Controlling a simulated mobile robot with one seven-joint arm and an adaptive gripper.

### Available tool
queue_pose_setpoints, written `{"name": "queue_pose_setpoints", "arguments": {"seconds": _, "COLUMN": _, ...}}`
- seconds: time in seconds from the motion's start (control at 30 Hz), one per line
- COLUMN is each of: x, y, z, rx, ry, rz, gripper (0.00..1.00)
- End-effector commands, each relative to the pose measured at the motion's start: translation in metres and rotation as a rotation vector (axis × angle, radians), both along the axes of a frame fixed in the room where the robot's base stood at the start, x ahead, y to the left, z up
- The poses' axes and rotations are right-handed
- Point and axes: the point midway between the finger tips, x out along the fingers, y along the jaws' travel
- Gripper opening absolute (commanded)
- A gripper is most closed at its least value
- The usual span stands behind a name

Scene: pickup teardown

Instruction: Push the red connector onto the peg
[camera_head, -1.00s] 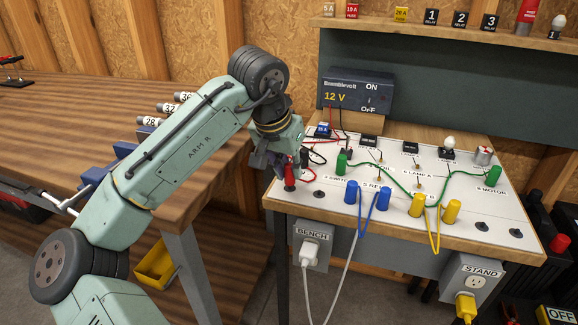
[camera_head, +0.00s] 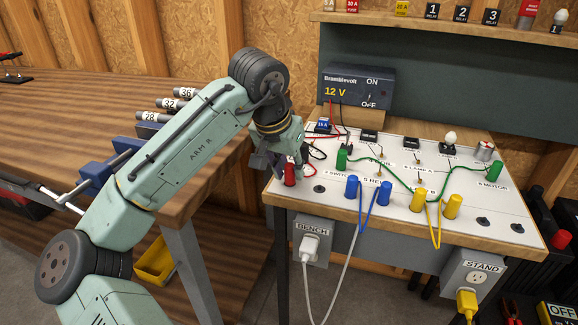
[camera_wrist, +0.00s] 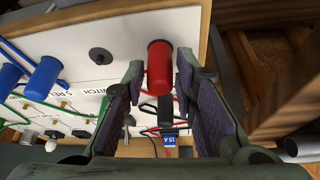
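The red connector (camera_head: 290,174) stands at the front left corner of the white board (camera_head: 330,207). Its lower end is down at the board, and the peg under it is hidden. In the wrist view the red connector (camera_wrist: 160,67) lies between the fingertips of my gripper (camera_wrist: 160,80). Narrow gaps show on both sides, so the fingers look open around it and apart from it. In the head view my gripper (camera_head: 279,163) is just above and behind the connector, partly hidden by my arm.
Blue connectors (camera_head: 352,187), yellow connectors (camera_head: 418,199) and green connectors (camera_head: 341,159) with cables stand to the right. An empty dark peg (camera_head: 319,188) is close by. The 12 V supply (camera_head: 352,90) stands behind. A wooden bench (camera_head: 60,110) is left.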

Motion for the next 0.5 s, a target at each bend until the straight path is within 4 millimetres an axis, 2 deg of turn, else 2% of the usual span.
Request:
{"name": "queue_pose_setpoints", "arguments": {"seconds": 0.2, "x": 0.0000, "y": 0.0000, "z": 0.0002, "rx": 0.000, "ry": 0.000, "rz": 0.000, "gripper": 0.41}}
{"name": "queue_pose_setpoints", "arguments": {"seconds": 0.5, "x": -0.0003, "y": 0.0002, "z": 0.0017, "rx": 0.000, "ry": -0.001, "rz": 0.000, "gripper": 0.41}}
